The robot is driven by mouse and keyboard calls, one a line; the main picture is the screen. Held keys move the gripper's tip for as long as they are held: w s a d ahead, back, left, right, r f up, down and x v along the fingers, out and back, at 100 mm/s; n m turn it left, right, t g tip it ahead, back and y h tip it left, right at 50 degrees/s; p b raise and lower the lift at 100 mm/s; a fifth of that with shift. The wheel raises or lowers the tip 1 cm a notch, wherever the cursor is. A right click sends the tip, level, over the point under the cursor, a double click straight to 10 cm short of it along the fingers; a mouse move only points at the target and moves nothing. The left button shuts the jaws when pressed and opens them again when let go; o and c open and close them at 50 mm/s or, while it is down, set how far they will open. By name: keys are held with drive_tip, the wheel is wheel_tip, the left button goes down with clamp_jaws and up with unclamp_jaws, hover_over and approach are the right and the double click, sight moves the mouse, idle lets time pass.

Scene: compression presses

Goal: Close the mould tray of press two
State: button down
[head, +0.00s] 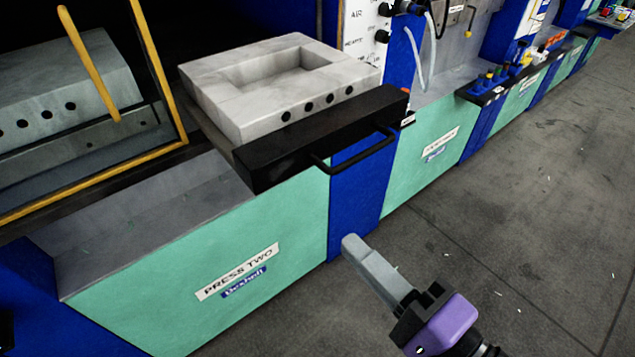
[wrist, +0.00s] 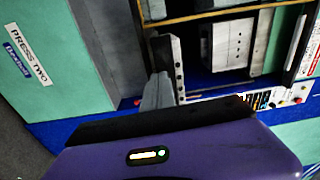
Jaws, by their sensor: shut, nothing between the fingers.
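The mould tray of press two carries a pale stone-like mould block (head: 285,85) with a square hollow and a row of dark holes. The tray's black front bar (head: 310,135) juts out over the press front and bears a black bar handle (head: 355,150). The green front panel (head: 200,270) is labelled PRESS TWO, and the label (wrist: 27,52) also shows in the wrist view. My gripper (head: 352,243) is shut and empty, low in front of the blue post, below and apart from the handle. Its grey fingers (wrist: 160,88) also show in the wrist view.
A yellow guard frame (head: 165,90) and a grey block with holes (head: 60,95) stand left of the tray. A control panel with hoses (head: 400,25) rises behind it. More green presses line the right. The grey floor (head: 540,200) is open at right.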

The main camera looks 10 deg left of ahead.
drive_tip(key=p, duration=0.3)
approach(278, 181)
drive_tip(key=x, duration=0.5)
drive_tip(key=shift+w+a+r, duration=0.15)
drive_tip(key=shift+r, duration=0.05)
drive_tip(key=shift+w+a+f, duration=0.1)
drive_tip(key=shift+w+a, duration=0.35)
drive_tip(key=shift+a, duration=0.05)
